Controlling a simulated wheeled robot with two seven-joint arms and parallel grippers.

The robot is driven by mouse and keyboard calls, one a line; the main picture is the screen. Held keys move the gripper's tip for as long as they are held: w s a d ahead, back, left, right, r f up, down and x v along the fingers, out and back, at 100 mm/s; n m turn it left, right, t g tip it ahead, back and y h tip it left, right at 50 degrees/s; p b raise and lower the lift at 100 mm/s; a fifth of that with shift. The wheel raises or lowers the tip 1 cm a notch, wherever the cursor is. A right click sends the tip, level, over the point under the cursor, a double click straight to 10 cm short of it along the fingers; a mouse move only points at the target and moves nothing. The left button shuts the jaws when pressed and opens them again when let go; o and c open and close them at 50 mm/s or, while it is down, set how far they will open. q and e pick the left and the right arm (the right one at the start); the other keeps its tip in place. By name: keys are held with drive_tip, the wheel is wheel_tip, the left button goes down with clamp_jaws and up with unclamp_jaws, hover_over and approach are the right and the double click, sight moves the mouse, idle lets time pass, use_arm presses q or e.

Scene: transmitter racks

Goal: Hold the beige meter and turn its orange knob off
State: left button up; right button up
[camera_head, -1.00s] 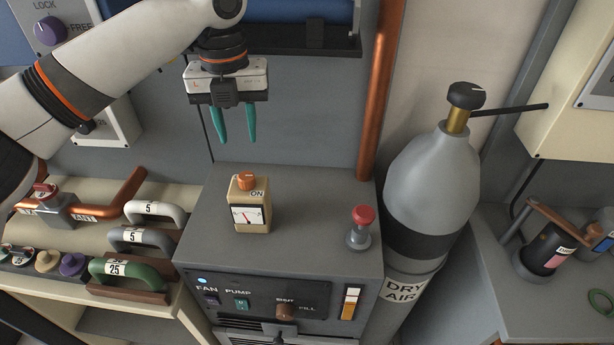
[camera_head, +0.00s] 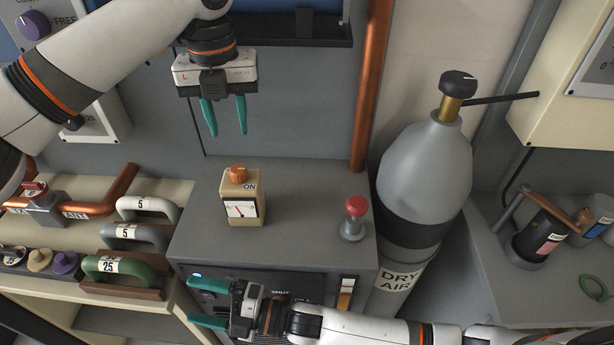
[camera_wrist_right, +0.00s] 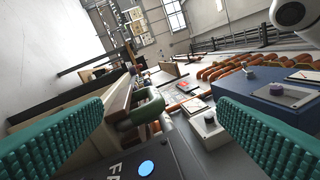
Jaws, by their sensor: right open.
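The beige meter (camera_head: 243,212) stands upright on the grey cabinet top, with a white dial facing front. Its orange knob (camera_head: 238,174) is on top, beside an "ON" label. My left gripper (camera_head: 227,133) is open and empty, fingers pointing down, above and behind the meter and apart from it. My right gripper (camera_head: 192,299) is open and empty in front of the cabinet, below the meter, with its fingers pointing left. In the right wrist view its two teal fingers (camera_wrist_right: 165,130) are wide apart with nothing between them. I cannot make out the meter there.
The grey cabinet (camera_head: 300,205) also carries a red-topped plunger (camera_head: 355,210). A dry air cylinder (camera_head: 425,175) stands to the right, and a copper pipe (camera_head: 370,90) rises behind. Handled blocks, one a green handle (camera_head: 112,268), lie on the left bench. The cabinet top around the meter is clear.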

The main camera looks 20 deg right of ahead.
drive_tip(key=d+r+n+g+y, duration=0.2)
drive_tip(key=d+r+n+g, duration=0.1)
drive_tip(key=r+n, duration=0.75)
drive_tip(key=d+r+n+g+y, duration=0.1)
drive_tip(key=d+r+n+g, duration=0.2)
drive_tip(key=r+n, duration=0.8)
drive_tip(key=n+t+h, duration=0.2)
drive_tip(key=h, duration=0.6)
approach(261, 192)
drive_tip(key=x, duration=1.2)
drive_tip(key=shift+w+a+f, duration=0.1)
drive_tip(key=shift+f, duration=0.05)
drive_tip(key=c, duration=1.3)
drive_tip(key=shift+c, duration=0.2)
